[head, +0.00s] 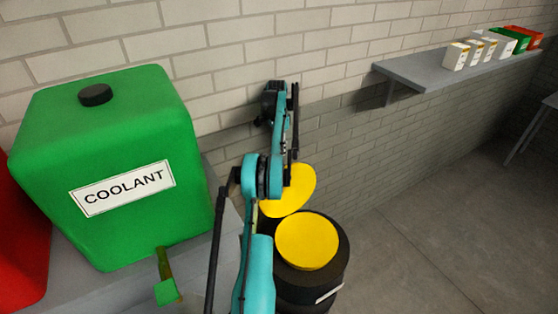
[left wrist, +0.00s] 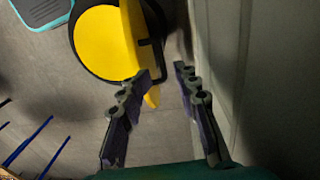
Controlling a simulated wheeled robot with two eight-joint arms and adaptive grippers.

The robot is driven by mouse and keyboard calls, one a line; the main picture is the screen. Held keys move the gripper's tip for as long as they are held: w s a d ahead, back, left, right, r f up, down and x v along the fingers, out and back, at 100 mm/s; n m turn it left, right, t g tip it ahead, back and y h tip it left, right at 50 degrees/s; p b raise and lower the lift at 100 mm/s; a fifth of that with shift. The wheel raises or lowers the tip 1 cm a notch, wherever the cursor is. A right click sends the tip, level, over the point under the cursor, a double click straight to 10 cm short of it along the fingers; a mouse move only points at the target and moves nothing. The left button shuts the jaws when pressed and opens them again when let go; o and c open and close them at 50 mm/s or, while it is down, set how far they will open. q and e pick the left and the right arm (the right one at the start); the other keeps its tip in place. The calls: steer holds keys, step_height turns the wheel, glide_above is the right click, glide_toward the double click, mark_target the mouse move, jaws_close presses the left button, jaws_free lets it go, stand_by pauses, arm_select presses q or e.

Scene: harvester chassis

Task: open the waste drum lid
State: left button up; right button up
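The waste drum (head: 333,270) is black with a round yellow top face (head: 305,242), and it also shows in the left wrist view (left wrist: 82,62). A second yellow disc, which looks like the lid (head: 290,190), stands tilted up at the drum's wall side. In the left wrist view the lid (left wrist: 131,30) is nearly edge-on, with a dark handle-like bar beside it. My left gripper (left wrist: 163,72) is open; its left finger overlaps the lid's lower end in the picture. Contact cannot be told. In the head view my left arm partly covers the lid. My right gripper is out of view.
A green coolant tank (head: 130,160) with a tap stands on a bench at left, beside a red container (head: 25,240). A brick wall runs behind the drum. A grey wall shelf (head: 430,72) holds several boxes.

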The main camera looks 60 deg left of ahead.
arm_select(q)
step_height(320, 180, up, 3)
steer(key=shift+f, duration=0.2)
steer(key=shift+w, duration=0.1)
stand_by(0.4)
